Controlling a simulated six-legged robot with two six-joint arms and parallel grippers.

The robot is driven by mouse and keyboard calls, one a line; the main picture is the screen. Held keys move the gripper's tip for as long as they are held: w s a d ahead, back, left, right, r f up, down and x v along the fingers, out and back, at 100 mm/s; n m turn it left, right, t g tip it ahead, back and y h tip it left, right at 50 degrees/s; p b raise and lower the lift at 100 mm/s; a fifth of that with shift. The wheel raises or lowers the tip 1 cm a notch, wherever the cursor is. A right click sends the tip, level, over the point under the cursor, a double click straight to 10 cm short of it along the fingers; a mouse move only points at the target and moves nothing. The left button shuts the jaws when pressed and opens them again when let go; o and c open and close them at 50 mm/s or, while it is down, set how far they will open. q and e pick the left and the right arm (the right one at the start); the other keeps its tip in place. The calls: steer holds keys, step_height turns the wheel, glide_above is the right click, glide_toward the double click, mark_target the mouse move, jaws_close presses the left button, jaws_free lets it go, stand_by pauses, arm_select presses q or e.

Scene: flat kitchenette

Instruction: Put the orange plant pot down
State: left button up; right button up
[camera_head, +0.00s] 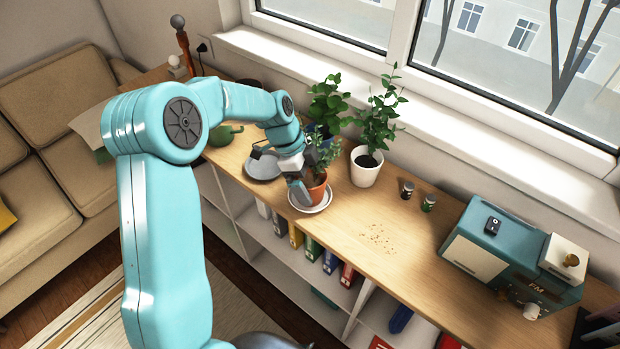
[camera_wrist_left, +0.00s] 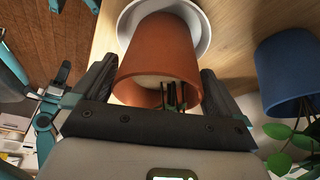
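The orange plant pot (camera_head: 318,188) holds a small leafy plant and is at the white saucer (camera_head: 326,203) on the wooden shelf top. In the left wrist view the orange pot (camera_wrist_left: 160,52) has its base over the white saucer (camera_wrist_left: 203,32). Whether it rests fully on the saucer or hangs just above it, I cannot tell. My left gripper (camera_head: 303,188) reaches in from the left. In the wrist view my left gripper (camera_wrist_left: 160,85) has one finger against each side of the pot. My right gripper cannot be made out.
A white pot (camera_head: 365,170) with a taller plant stands close on the right, and a blue pot (camera_wrist_left: 288,72) stands nearby. A grey plate (camera_head: 262,168) lies to the left. Crumbs (camera_head: 379,239), two small jars (camera_head: 407,190) and a teal radio (camera_head: 510,255) are further right.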

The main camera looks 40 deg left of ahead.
arm_select(q)
steer(key=shift+s+r, duration=0.1)
steer(key=shift+r, duration=0.15)
steer(key=v, duration=1.2)
steer(key=shift+d, duration=0.1)
